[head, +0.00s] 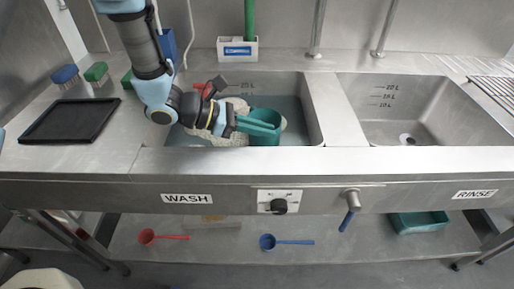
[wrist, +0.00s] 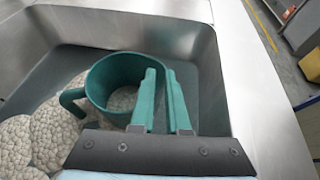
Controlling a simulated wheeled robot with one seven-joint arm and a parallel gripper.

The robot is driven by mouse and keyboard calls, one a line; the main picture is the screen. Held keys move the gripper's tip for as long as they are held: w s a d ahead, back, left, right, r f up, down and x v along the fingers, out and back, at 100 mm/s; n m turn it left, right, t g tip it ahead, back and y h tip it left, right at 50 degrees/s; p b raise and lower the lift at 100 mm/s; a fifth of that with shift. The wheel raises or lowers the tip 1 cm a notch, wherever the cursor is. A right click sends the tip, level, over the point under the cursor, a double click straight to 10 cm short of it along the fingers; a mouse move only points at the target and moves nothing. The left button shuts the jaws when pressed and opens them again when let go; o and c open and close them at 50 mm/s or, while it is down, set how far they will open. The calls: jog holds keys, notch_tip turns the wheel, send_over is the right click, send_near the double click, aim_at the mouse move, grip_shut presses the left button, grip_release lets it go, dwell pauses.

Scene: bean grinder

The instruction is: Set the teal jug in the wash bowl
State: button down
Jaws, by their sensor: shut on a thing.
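The teal jug (head: 266,137) is inside the wash bowl (head: 314,108), near its front right side. It looks upright, with its open top facing up. My gripper (head: 262,125) has teal fingers and is shut on the jug's rim wall. In the wrist view, the jug (wrist: 103,78) has its handle to the left, and my gripper (wrist: 163,75) has one finger inside and one outside the wall. Pale foam shows through the jug's opening and beside it. I cannot tell whether the jug's base touches the bowl floor.
Water and pale foam (wrist: 40,140) lie in the wash bowl. The empty rinse bowl (head: 425,115) is to the right, past a steel divider (head: 342,110). A black tray (head: 70,121) and brushes (head: 96,73) are on the left counter. A white holder (head: 237,50) stands behind.

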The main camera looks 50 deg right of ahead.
jog(key=shift+f+p, duration=0.35)
jog(key=shift+f, duration=2.65)
jog(key=c, duration=0.8)
grip_release()
jog(key=shift+c, duration=0.2)
jog(key=b+v, duration=0.1)
jog(key=v, duration=0.6)
jog(key=shift+w+a+r+b, duration=0.15)
jog(key=shift+b, duration=0.15)
